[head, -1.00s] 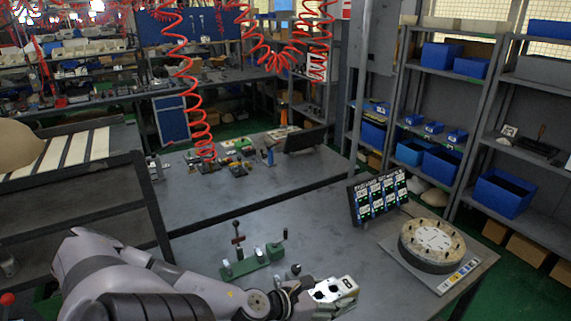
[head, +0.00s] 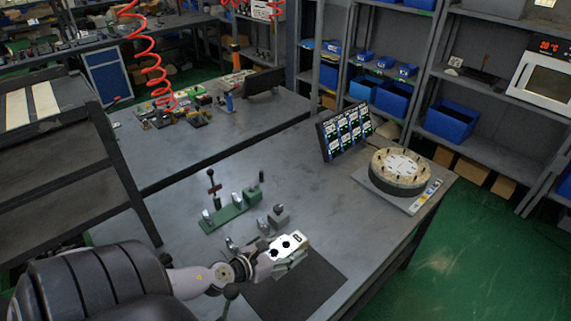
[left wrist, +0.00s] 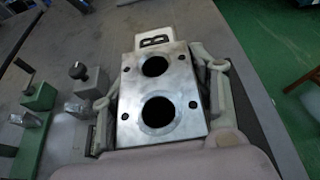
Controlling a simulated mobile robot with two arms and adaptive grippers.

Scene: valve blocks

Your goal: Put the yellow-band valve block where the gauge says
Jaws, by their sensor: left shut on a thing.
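My left gripper (head: 290,252) is shut on a metal valve block (head: 284,246) and holds it over the near part of the table. In the left wrist view the block (left wrist: 162,98) lies between the two fingers (left wrist: 163,105), showing two large round bores and small corner holes. A white plate with a black mark (left wrist: 156,41) shows at its far end. I cannot make out a yellow band on it now. The gauge panel (head: 344,132), a dark display with several lit screens, stands at the back right; its readings are too small to read. My right gripper is out of view.
A round disc with upright pegs (head: 400,170) sits on a grey base at the table's right end. A green fixture (head: 228,212) with a lever and a small grey block with a knob (head: 278,217) stand left of the gripper. A dark mat (head: 300,290) lies at the front edge.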

